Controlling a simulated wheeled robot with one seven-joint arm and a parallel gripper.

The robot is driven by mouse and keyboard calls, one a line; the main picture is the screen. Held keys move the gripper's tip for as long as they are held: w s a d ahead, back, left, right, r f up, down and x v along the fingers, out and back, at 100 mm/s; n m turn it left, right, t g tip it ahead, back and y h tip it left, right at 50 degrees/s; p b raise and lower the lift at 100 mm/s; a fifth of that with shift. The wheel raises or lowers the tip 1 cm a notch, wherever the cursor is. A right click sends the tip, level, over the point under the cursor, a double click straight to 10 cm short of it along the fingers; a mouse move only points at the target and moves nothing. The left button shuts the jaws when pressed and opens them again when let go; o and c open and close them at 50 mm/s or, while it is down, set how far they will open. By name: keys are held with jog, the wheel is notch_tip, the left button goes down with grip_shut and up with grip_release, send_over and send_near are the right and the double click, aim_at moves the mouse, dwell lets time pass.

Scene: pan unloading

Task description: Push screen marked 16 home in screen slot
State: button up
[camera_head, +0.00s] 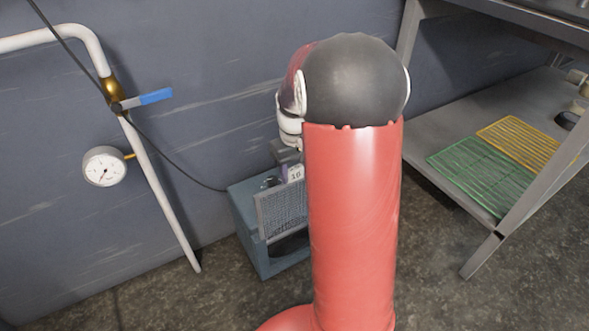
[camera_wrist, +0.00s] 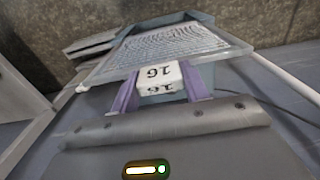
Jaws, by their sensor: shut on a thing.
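The screen marked 16 (camera_head: 281,212) is a framed grey mesh panel with a white tab reading 16. My gripper (camera_head: 285,172) is shut on that tab above the blue-grey box (camera_head: 243,218) on the floor. In the wrist view the purple fingers of my gripper (camera_wrist: 160,90) sit on both sides of the white tab, and the mesh of the screen (camera_wrist: 170,46) stretches away beyond it. The screen stands at the front of the box, above a dark opening. My red arm hides the box's right side. I cannot tell how deep the screen sits in the slot.
A white pipe with a blue-handled valve (camera_head: 146,99) and a round gauge (camera_head: 104,166) are on the wall at left. A black cable runs down to the box. At right, a metal shelf (camera_head: 450,135) holds green (camera_head: 480,172) and yellow (camera_head: 518,142) racks.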

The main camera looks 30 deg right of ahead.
notch_tip(320, 180, down, 11)
jog(key=b, duration=0.7)
dwell(6.8)
